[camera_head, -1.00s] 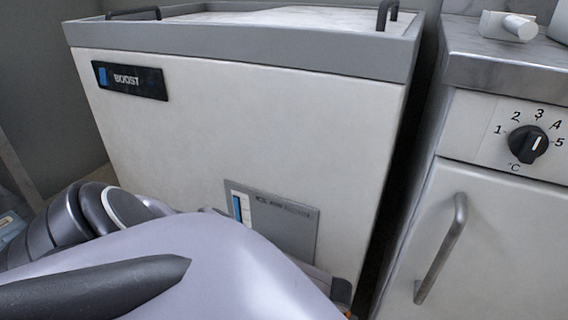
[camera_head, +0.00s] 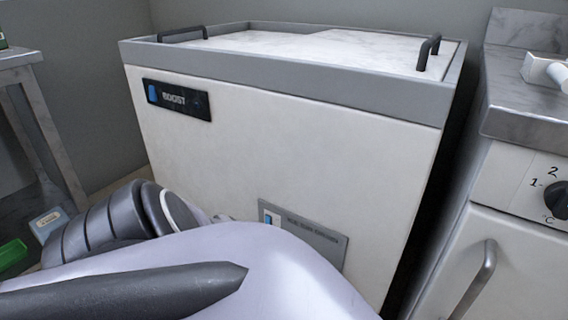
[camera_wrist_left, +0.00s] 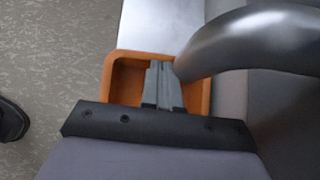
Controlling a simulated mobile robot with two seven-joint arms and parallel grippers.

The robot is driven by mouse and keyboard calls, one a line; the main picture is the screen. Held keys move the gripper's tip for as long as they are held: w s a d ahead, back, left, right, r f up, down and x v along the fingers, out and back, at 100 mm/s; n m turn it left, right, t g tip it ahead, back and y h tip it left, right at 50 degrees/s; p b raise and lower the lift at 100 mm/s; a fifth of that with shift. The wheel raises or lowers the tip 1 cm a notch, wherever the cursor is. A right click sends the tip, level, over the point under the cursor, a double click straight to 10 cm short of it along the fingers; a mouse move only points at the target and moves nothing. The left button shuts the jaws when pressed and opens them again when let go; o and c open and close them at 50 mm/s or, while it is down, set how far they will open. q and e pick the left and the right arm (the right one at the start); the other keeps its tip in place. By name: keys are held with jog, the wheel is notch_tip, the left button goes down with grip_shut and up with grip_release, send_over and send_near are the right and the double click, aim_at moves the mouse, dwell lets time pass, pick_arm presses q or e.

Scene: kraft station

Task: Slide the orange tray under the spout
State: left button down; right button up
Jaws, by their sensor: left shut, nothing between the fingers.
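The orange tray (camera_wrist_left: 128,80) shows in the left wrist view, just past my left gripper. My left gripper (camera_wrist_left: 160,66) is shut and empty. Its fingers reach over the tray and hide part of the inside; whether they touch it I cannot tell. A thick curved metallic tube (camera_wrist_left: 250,36), perhaps the spout, comes in from the right and overlaps the tray's far right corner in this view. In the head view my own arm covers the lower part, and neither the tray nor a gripper shows. My right gripper is not in view.
In the head view a white cabinet (camera_head: 290,150) marked BOOST fills the middle. A counter unit with a dial (camera_head: 560,200) stands at the right, with a narrow dark gap between. A side table (camera_head: 35,75) is at the left.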

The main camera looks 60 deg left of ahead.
pick_arm(q)
jog(key=shift+d, duration=0.1)
jog(key=shift+w+d+r+p, duration=0.15)
jog(key=shift+d+r+p, duration=0.05)
jog(key=shift+r+p, duration=0.15)
jog(key=p+v, duration=0.1)
jog(key=v, duration=0.1)
jog(key=shift+w+d+r, duration=0.15)
jog(key=shift+d+r, duration=0.05)
jog(key=shift+d, duration=0.15)
jog(key=w+d, duration=0.1)
jog(key=d, duration=0.2)
jog(key=w+d, duration=0.2)
jog(key=d, duration=0.1)
jog(key=w+d, duration=0.2)
jog(key=d, duration=0.2)
jog(key=shift+w+f, duration=0.2)
jog(key=shift+w, duration=0.05)
